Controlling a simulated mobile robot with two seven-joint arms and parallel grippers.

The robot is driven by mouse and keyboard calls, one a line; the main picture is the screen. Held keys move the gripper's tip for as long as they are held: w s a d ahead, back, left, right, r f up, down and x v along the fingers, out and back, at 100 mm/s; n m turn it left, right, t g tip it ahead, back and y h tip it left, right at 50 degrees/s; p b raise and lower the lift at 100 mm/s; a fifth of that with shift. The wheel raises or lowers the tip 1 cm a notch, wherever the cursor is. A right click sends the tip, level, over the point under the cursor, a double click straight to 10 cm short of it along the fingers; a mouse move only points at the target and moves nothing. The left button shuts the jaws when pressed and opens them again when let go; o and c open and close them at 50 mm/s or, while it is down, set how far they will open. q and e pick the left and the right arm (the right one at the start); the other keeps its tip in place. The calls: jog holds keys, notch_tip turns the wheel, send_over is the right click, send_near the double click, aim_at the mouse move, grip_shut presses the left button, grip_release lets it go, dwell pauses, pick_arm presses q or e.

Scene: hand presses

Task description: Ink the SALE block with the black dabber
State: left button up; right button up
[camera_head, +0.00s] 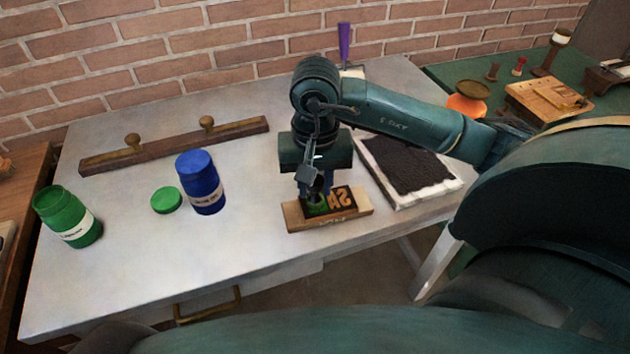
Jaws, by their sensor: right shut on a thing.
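The SALE block (341,199) lies on a wooden base (350,217) near the front edge of the metal table. Its dark face shows orange mirrored letters at its right part. My right gripper (318,191) points down over the left part of the block. It is shut on a dark thing, taken to be the black dabber, which is mostly hidden by the fingers. A patch of green shows at the block's left part, just below the gripper. I cannot tell whether the dabber touches the face. My left gripper is not in view.
A black ink slab (408,164) with a pale rim lies right of the block. A blue jar (201,183), a green lid (166,200) and a green jar (68,217) stand at left. A wooden bar with knobs (175,144) lies behind. The table's front left is clear.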

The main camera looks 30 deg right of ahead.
jog(key=shift+f, duration=0.1)
dwell(0.3)
jog(key=shift+r+p, duration=0.95)
jog(key=shift+r, duration=1.1)
